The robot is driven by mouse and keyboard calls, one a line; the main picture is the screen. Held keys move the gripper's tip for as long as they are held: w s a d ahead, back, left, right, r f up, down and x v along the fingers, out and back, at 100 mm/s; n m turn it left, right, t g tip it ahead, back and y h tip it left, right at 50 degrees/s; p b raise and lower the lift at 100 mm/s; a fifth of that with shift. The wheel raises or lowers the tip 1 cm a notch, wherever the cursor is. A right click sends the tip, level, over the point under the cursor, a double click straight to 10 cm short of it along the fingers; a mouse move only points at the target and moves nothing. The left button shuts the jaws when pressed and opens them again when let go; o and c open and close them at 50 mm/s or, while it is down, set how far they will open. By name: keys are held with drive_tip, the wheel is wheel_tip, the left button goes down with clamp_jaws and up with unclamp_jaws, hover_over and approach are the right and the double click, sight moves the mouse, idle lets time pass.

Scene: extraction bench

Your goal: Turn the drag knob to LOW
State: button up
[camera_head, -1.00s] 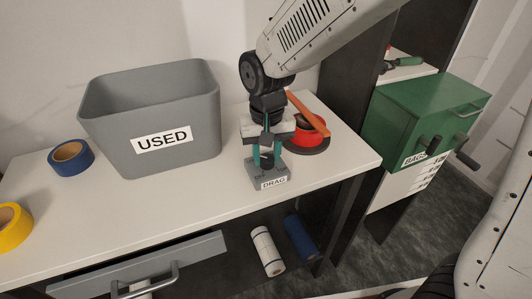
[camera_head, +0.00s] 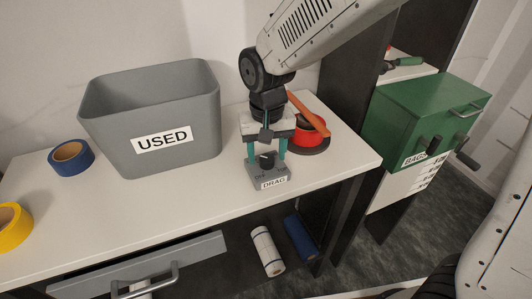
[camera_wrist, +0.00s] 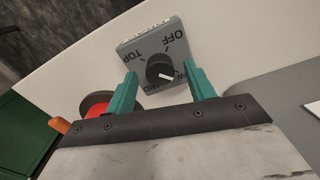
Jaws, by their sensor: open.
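The drag knob (camera_wrist: 160,68) is black with a white pointer, on a grey box (camera_head: 270,178) labelled DRAG. Another label beside the right finger is mostly hidden and looks like LOW. The pointer faces lower right, towards that label. My gripper (camera_head: 267,151) is open over the box, with its teal fingers apart on either side of the knob and visible gaps to it in the wrist view (camera_wrist: 160,72).
A grey USED bin (camera_head: 105,130) stands left of the box. A red tape roll (camera_head: 311,127) and an orange-handled thing (camera_head: 308,113) lie close behind on the right. Blue tape (camera_head: 71,158) and yellow tape (camera_head: 12,222) lie at left. The bench's front edge is near.

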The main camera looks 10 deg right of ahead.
sight(267, 158)
wheel_tip(267, 158, up, 7)
drive_tip(key=shift+r, duration=0.15)
idle(0.5)
drive_tip(key=s+d+r, duration=0.2)
drive_tip(key=s+d, duration=0.8)
drive_tip(key=s+d+r+m+t, duration=0.1)
drive_tip(key=s+d+r, duration=0.2)
drive_tip(key=s+d, duration=0.7)
drive_tip(key=shift+d, duration=0.4)
drive_tip(key=shift+s+r, duration=0.1)
